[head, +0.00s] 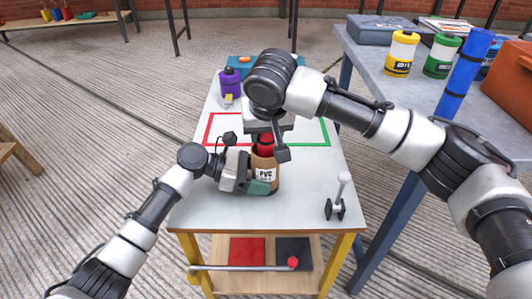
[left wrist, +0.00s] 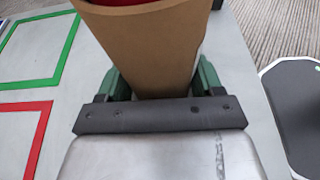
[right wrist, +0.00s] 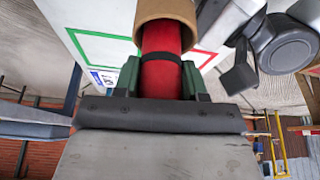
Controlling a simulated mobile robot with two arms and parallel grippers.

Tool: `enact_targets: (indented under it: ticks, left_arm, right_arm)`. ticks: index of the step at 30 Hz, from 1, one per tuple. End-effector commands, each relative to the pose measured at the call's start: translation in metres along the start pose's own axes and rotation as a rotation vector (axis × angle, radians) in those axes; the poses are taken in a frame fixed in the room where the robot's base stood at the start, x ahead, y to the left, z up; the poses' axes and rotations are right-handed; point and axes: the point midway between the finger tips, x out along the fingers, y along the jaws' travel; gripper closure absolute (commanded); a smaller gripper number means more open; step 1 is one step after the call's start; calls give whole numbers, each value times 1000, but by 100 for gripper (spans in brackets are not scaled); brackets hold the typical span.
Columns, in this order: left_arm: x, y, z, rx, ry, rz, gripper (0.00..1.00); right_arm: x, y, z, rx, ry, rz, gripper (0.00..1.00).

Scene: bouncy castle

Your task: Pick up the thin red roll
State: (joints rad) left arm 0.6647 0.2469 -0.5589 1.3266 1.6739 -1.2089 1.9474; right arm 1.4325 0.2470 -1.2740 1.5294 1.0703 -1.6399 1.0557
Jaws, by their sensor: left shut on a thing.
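The thin red roll (right wrist: 162,65), with a dark band around it, stands in a brown cardboard tube marked PVC (head: 264,172). Its red top (head: 264,148) shows above the tube in the head view. My left gripper (head: 249,179) is shut on the tube from the left; its fingers flank the tube in the left wrist view (left wrist: 160,85). My right gripper (head: 266,140) is over the tube from above right. In the right wrist view its fingers (right wrist: 163,85) lie close on both sides of the red roll; firm contact cannot be told.
The white table (head: 215,210) has red (head: 207,128) and green (head: 327,130) outlines. A purple bottle (head: 230,83) stands behind, and a small lever (head: 338,203) at right. The side table (head: 420,95) holds yellow (head: 401,53) and green (head: 441,55) containers and a blue roll (head: 467,75).

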Motion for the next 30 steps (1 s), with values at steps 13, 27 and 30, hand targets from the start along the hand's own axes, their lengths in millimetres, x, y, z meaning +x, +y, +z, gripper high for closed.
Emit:
enact_targets:
  ticks: [13, 27, 30]
  left_arm:
    - [0, 0, 0, -1, 0, 0, 46]
    - [0, 0, 0, -1, 0, 0, 46]
    - [0, 0, 0, -1, 0, 0, 46]
  right_arm:
    - [-2, 0, -1, 0, 1, -1, 99]
    - [-73, -1, -30, 0, 3, -3, 99]
    - [-85, 0, -35, 0, 2, -1, 99]
